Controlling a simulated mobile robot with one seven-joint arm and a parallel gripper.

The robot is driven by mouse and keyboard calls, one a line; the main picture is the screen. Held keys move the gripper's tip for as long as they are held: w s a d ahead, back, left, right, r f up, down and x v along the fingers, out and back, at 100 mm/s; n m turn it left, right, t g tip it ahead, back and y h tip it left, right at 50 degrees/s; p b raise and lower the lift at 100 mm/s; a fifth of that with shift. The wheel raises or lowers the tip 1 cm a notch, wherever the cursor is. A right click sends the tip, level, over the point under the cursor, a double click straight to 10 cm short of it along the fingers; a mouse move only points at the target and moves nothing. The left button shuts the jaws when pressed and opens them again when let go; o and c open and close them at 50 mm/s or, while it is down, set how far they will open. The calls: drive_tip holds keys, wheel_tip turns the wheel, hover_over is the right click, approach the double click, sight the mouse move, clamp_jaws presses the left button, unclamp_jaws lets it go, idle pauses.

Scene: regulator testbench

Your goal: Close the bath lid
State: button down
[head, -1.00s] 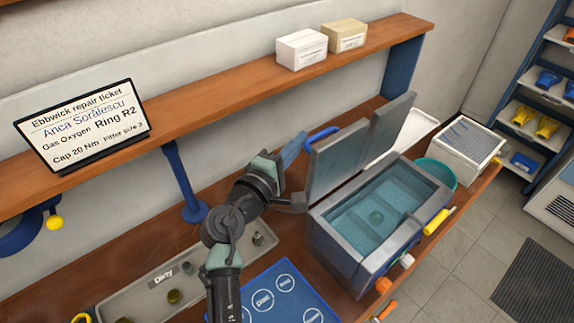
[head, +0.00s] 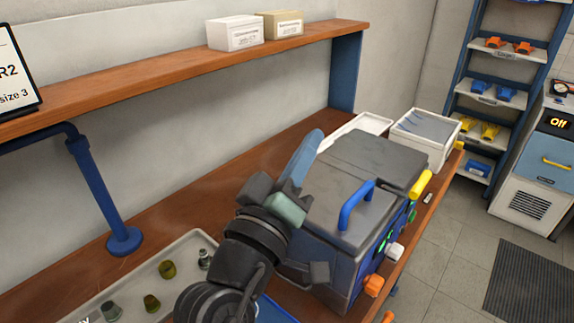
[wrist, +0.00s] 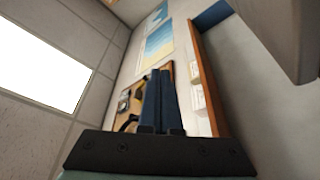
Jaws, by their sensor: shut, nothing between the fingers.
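The bath (head: 330,268) is a grey and blue box on the wooden bench in the head view. Its grey lid (head: 335,203) lies flat over the top, with a blue handle (head: 352,204) on it, and the water is hidden. My gripper (head: 305,158) is beside the lid's left edge, pointing upward. In the head view its blue fingers overlap the lid's far left corner, and I cannot tell whether they touch. In the wrist view the fingers (wrist: 160,85) are together and empty, pointing up toward the wall and ceiling.
A white bin (head: 425,138) and a white tray (head: 358,128) stand behind the bath. A parts tray (head: 130,290) with several small fittings is at the lower left. The shelf (head: 170,80) with two boxes runs above the bench.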

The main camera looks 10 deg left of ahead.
sight(342, 214)
drive_tip(key=s+d+f+m+b, duration=0.1)
drive_tip(key=b, duration=0.1)
drive_tip(key=d+f+m+b, duration=0.1)
drive_tip(key=f+b, duration=0.1)
drive_tip(key=s+d+f+m+h+b, duration=0.1)
drive_tip(key=d+f+b, duration=0.1)
drive_tip(key=shift+s+b, duration=0.3)
drive_tip(key=shift+s, duration=0.05)
drive_tip(key=shift+s+d+f+b, duration=0.25)
drive_tip(key=shift+f+b, duration=0.15)
drive_tip(key=shift+f, duration=0.1)
drive_tip(key=shift+s+d+f+b, duration=0.1)
drive_tip(key=shift+d+f+b, duration=0.2)
drive_tip(key=shift+f, duration=0.2)
drive_tip(key=shift+f, duration=0.1)
